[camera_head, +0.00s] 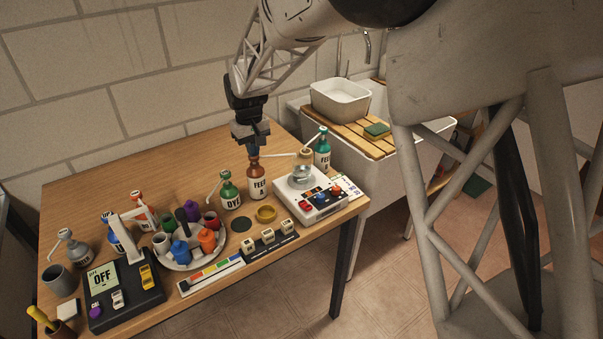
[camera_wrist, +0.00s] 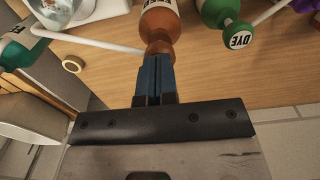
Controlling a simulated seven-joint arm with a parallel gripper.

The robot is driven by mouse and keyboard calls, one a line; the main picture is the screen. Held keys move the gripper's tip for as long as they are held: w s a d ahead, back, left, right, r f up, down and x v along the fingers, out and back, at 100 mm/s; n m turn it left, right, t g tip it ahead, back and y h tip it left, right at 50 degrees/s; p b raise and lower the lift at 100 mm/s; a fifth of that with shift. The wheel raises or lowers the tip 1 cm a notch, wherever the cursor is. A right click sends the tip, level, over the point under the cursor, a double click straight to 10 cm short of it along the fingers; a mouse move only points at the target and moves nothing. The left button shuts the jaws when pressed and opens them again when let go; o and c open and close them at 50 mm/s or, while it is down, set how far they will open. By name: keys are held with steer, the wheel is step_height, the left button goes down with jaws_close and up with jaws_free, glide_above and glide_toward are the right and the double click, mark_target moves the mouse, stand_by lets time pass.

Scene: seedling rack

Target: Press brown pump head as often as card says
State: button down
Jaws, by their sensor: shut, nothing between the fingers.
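The brown pump bottle (camera_head: 257,184), labelled "FEED" with an "A" below, stands upright near the table's back right. It also shows in the wrist view (camera_wrist: 161,22). My gripper (camera_head: 254,148) is shut and points down directly above its top. In the wrist view, the blue fingertips (camera_wrist: 155,60) cover most of the brown pump head (camera_wrist: 160,47); whether they touch it I cannot tell. A pale spout (camera_wrist: 105,43) extends left from there. A white card with coloured marks (camera_head: 350,184) lies at the table's right edge; its print is too small to read.
A green bottle labelled "DYE" (camera_head: 229,190) stands close on the left and a teal bottle (camera_head: 322,155) on the right. A round tray of small coloured pots (camera_head: 190,264) is farther left.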

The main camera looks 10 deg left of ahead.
steer(key=shift+r, duration=1.7)
steer(key=shift+r, duration=0.1)
steer(key=shift+r, duration=2.9)
